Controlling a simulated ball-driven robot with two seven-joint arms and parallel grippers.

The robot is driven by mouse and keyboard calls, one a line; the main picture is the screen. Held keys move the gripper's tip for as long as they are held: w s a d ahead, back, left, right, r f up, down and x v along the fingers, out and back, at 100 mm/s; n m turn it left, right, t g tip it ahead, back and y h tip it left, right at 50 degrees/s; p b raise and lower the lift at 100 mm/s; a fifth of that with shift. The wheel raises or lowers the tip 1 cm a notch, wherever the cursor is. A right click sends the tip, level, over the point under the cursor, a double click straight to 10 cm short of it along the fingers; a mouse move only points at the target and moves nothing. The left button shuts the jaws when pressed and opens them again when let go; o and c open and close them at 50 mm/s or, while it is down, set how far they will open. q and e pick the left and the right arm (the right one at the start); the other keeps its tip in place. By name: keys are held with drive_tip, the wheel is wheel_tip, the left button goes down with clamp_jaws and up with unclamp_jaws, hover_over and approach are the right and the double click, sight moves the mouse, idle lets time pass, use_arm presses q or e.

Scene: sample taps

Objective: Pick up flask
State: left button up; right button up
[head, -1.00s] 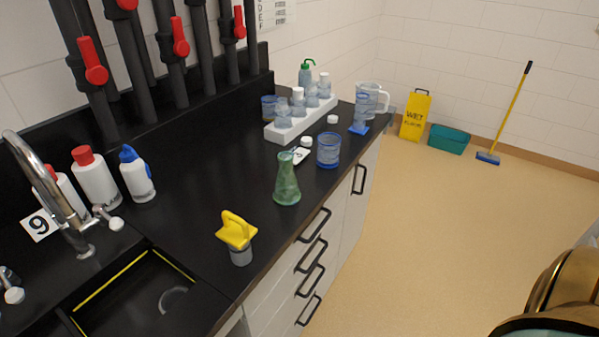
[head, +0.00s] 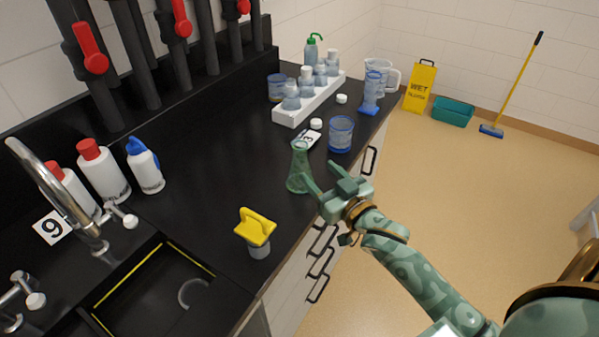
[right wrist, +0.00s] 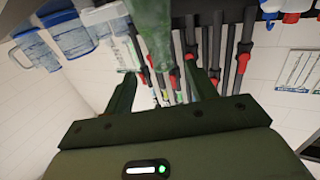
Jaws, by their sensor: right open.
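The green conical flask (head: 298,172) stands upright on the black bench near its front edge. My right gripper (head: 322,175) is open and empty just right of the flask, with its fingers pointing towards it. In the right wrist view, the flask (right wrist: 153,28) appears at the top, roughly in line with the gap between the open fingers (right wrist: 160,76). I cannot tell whether a finger touches the glass. My left gripper is not in view.
A blue beaker (head: 341,134) stands behind the flask, and a yellow-handled item (head: 256,229) stands in front. A white rack (head: 291,117) holds several bottles farther back. The sink (head: 150,290) is at the front left. Bare bench lies left of the flask.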

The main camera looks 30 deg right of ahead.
sight(304, 159)
drive_tip(key=w, duration=0.3)
drive_tip(key=shift+w+a, duration=0.15)
drive_tip(key=shift+w, duration=0.1)
drive_tip(key=w+b, duration=0.1)
drive_tip(key=w, duration=0.3)
drive_tip(key=shift+w+a+f+b, duration=0.2)
drive_tip(key=shift+w+b, duration=0.1)
drive_tip(key=shift+b, duration=0.1)
drive_tip(key=shift+w+r, duration=0.15)
drive_tip(key=shift+w, duration=0.15)
drive_tip(key=shift+s, duration=0.1)
drive_tip(key=shift+c, duration=1)
clamp_jaws()
